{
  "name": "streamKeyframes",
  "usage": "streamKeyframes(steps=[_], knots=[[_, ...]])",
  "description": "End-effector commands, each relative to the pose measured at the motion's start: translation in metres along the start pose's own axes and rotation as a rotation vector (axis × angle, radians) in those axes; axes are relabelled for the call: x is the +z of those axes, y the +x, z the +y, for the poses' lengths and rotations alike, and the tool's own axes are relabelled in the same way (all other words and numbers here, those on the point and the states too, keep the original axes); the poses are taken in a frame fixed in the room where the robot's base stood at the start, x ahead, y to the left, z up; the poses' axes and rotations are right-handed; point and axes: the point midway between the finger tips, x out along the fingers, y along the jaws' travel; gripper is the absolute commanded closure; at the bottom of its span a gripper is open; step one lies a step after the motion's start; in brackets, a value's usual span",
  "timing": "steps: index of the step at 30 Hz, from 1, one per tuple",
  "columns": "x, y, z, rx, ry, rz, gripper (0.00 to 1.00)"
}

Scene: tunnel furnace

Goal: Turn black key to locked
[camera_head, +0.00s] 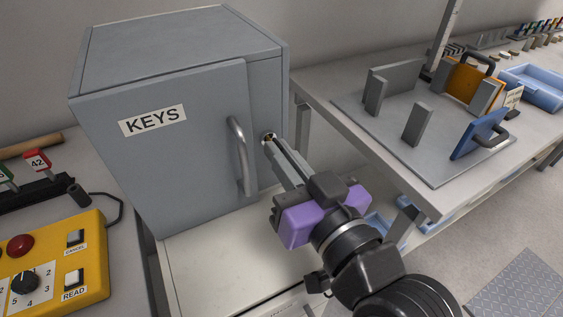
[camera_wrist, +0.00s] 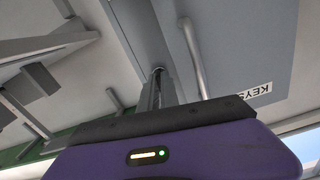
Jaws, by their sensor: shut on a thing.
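A grey cabinet (camera_head: 180,120) with a white KEYS label (camera_head: 153,120) and a vertical bar handle (camera_head: 241,157) stands at the left; its door looks shut. A round lock (camera_head: 268,138) is on the front, just right of the handle. My gripper (camera_head: 274,148) reaches the lock with its fingertips shut on the key, which the fingers hide almost wholly. In the wrist view the fingers (camera_wrist: 158,90) meet the lock (camera_wrist: 157,71) beside the handle (camera_wrist: 193,55). The key's colour and the turn of the lock cannot be told.
A yellow control box (camera_head: 55,262) with a red button and a dial is at the lower left, near a red 42 tag (camera_head: 37,160).

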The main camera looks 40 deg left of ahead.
Motion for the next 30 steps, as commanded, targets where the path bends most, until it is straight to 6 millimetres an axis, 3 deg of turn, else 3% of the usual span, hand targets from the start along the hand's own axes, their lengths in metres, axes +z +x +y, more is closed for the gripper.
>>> streamKeyframes(steps=[9,27,30], knots=[[0.0024,-0.0001,0.0005,0.0,-0.136,-0.003,1.0],[0.0015,0.0001,-0.0001,-0.001,-0.17,-0.004,1.0],[0.0013,0.0001,-0.0001,-0.001,-0.169,-0.003,0.75]])
